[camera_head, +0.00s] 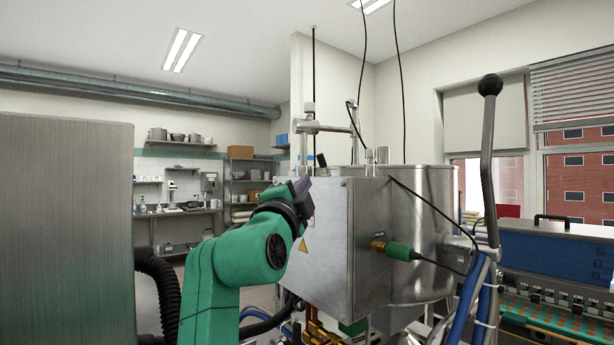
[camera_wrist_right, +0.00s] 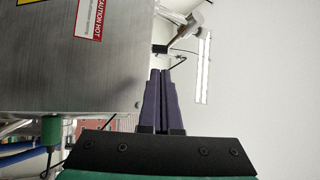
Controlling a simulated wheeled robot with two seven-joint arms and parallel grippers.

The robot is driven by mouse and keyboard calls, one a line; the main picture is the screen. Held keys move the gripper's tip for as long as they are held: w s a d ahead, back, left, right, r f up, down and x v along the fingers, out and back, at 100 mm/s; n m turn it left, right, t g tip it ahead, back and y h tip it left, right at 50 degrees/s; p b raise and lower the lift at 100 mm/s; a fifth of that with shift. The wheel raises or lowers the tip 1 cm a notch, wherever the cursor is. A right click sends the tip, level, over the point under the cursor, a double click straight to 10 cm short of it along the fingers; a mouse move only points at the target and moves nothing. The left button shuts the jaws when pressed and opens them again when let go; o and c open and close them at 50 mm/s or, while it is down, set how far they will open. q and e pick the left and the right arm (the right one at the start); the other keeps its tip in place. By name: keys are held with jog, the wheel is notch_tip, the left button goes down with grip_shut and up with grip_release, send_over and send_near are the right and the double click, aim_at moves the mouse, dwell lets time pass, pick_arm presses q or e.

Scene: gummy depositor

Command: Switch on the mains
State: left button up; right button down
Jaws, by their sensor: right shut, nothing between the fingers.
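The steel control cabinet (camera_head: 350,265) of the depositor stands in the middle of the head view, with a yellow warning label on its left face. It fills the upper left of the right wrist view (camera_wrist_right: 60,75), where a red and white "CAUTION HOT" label shows. I cannot make out a mains switch in either view. My right gripper (camera_head: 300,186) is at the cabinet's upper left edge and hides part of it. In the right wrist view its purple fingers (camera_wrist_right: 161,74) are together and empty, beside the cabinet; I cannot tell whether they touch it. My left gripper is not in view.
A steel hopper (camera_head: 425,225) stands behind the cabinet. A green cable plug (camera_head: 400,251) sticks out of its right face. A tall lever (camera_head: 489,160) and blue hoses (camera_head: 466,305) are to the right, before a blue machine (camera_head: 555,262). A grey steel panel (camera_head: 65,235) blocks the left.

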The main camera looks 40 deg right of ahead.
aim_at(320, 162)
jog(key=p+x, duration=0.6)
jog(key=x, duration=0.5)
jog(key=shift+s+r, duration=0.15)
jog(key=shift+w+d+p, duration=0.25)
jog(key=shift+p, duration=0.1)
jog(key=shift+d, duration=0.15)
